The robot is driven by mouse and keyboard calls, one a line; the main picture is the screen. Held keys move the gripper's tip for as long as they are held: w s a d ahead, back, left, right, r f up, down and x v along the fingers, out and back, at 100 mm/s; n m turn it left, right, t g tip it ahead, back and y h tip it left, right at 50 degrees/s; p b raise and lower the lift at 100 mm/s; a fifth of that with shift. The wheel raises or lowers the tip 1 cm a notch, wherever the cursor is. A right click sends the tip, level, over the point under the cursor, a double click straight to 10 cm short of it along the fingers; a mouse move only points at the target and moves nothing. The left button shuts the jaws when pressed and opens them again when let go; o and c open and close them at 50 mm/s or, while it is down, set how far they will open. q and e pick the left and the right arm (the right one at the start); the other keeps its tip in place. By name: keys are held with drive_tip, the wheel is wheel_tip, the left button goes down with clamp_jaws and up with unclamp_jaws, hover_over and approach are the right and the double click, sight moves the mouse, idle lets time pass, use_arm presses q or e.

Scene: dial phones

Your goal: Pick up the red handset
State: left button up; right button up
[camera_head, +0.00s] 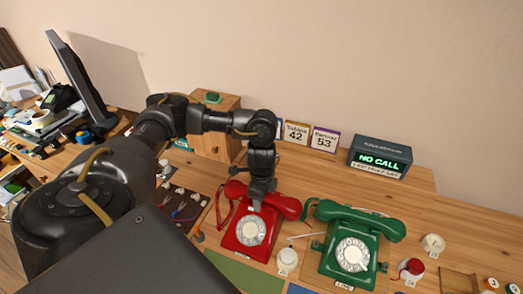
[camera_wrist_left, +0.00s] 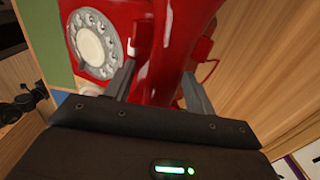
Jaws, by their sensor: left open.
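The red handset (camera_head: 289,207) lies across the cradle of the red dial phone (camera_head: 250,237) on the wooden desk. My left gripper (camera_head: 262,198) points down over the middle of the handset and hides part of it. In the left wrist view, the two fingers of my left gripper (camera_wrist_left: 158,84) are apart, with the red handset (camera_wrist_left: 165,65) showing between them. I cannot tell whether either finger touches it. The phone's pale dial (camera_wrist_left: 95,43) shows at the upper left of that view. My right gripper is not in view.
A green dial phone (camera_head: 352,250) stands close to the right. Behind are a "NO CALL" display (camera_head: 380,157), two number cards (camera_head: 310,138) and a wooden box (camera_head: 214,145). A white knob (camera_head: 287,260) sits between the phones. A red coiled cord (camera_head: 221,208) hangs left.

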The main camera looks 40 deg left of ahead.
use_arm(q)
drive_tip(key=shift+s, duration=0.15)
clamp_jaws()
